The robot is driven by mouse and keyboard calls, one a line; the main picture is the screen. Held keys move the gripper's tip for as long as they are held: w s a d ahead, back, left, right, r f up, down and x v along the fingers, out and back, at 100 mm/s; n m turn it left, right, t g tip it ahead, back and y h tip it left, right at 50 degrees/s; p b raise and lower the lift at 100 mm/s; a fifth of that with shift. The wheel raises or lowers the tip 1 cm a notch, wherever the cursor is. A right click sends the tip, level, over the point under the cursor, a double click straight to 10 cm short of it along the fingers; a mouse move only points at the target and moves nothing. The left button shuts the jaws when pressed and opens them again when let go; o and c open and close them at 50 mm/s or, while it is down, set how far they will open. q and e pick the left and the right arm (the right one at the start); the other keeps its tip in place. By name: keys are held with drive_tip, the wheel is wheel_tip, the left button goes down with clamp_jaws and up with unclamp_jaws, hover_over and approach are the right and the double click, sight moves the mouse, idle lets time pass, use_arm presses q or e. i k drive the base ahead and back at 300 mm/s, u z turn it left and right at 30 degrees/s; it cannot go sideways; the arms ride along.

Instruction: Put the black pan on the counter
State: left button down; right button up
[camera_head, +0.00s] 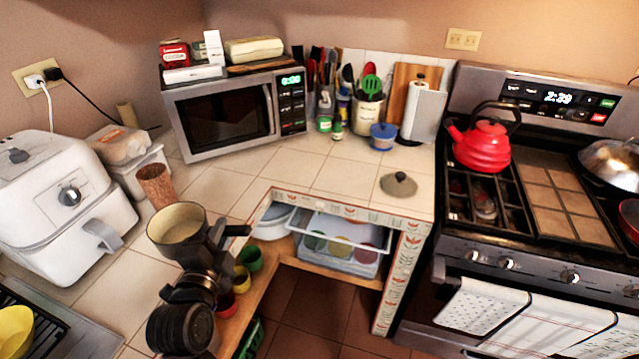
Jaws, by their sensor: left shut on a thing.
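The black pan (180,229) has a dark outside and a cream inside. It is in the left half of the head view, over the tiled counter (225,185), its open top facing up. My left gripper (217,235) is at the pan's right side, shut on the pan, with a dark handle sticking out to the right there. My dark arm below hides part of the counter. I cannot tell whether the pan's base touches the tiles. My right gripper is not in view.
A brown cup (156,185) stands just behind the pan, and a white air fryer (65,205) is to the left. Green (249,258) and yellow (241,279) cups sit close to my arm. A lid (398,184) lies on the counter. Tiles before the microwave (225,115) are clear.

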sight(345, 169)
drive_tip(key=z, duration=0.55)
drive_tip(key=k, duration=0.65)
drive_tip(key=z, duration=1.05)
drive_tip(key=i, duration=1.6)
drive_tip(key=u, duration=0.65)
drive_tip(key=i, duration=0.7)
drive_tip(key=u, duration=0.6)
